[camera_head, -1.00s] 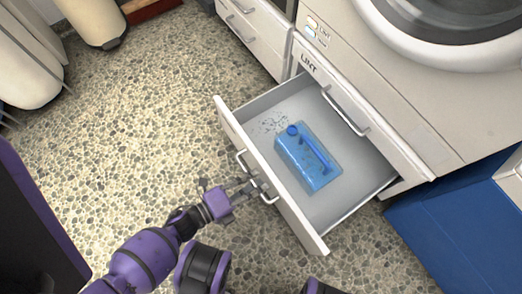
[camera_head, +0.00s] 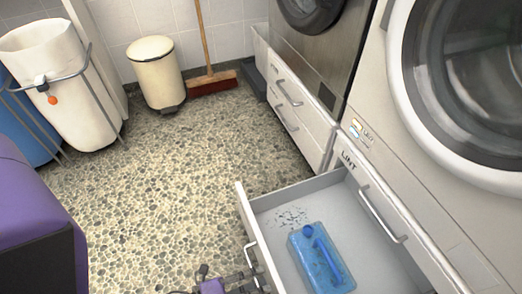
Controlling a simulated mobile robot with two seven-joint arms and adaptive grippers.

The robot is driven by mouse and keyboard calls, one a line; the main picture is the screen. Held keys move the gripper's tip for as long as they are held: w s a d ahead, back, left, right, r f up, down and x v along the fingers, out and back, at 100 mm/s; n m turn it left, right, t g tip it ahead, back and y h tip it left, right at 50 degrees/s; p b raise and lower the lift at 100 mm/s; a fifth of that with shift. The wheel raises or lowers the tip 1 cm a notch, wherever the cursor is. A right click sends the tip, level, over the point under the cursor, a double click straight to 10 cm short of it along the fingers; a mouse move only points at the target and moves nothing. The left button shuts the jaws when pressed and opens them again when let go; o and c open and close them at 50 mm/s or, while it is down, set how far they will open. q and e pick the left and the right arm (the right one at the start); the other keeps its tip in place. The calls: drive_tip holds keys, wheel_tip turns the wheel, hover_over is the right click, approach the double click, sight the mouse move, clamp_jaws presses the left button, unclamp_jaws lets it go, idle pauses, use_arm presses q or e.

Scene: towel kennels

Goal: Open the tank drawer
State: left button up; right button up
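The open drawer (camera_head: 240,220), with a white front and grey inside, stands pulled out below the panel marked LINT. A translucent blue tank (camera_head: 318,262) with a darker blue handle and round cap lies inside it. The drawer's front has a metal bar handle (camera_head: 251,262). My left gripper (camera_head: 243,281) is at the bottom edge, right by this handle and partly cut off. Its fingertips are too small and cropped to tell whether they close on the bar. My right gripper is not in view.
The LINT panel (camera_head: 400,232) with its own bar handle sits above the open drawer. Closed drawers (camera_head: 290,112) lie beyond. A cream pedal bin (camera_head: 157,75), a broom (camera_head: 211,82) and a white laundry bag (camera_head: 60,85) stand at the back. The pebbled floor (camera_head: 150,180) between is clear.

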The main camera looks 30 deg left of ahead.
use_arm(q)
drive_tip(key=shift+o, duration=1.1)
drive_tip(key=v, duration=1.2)
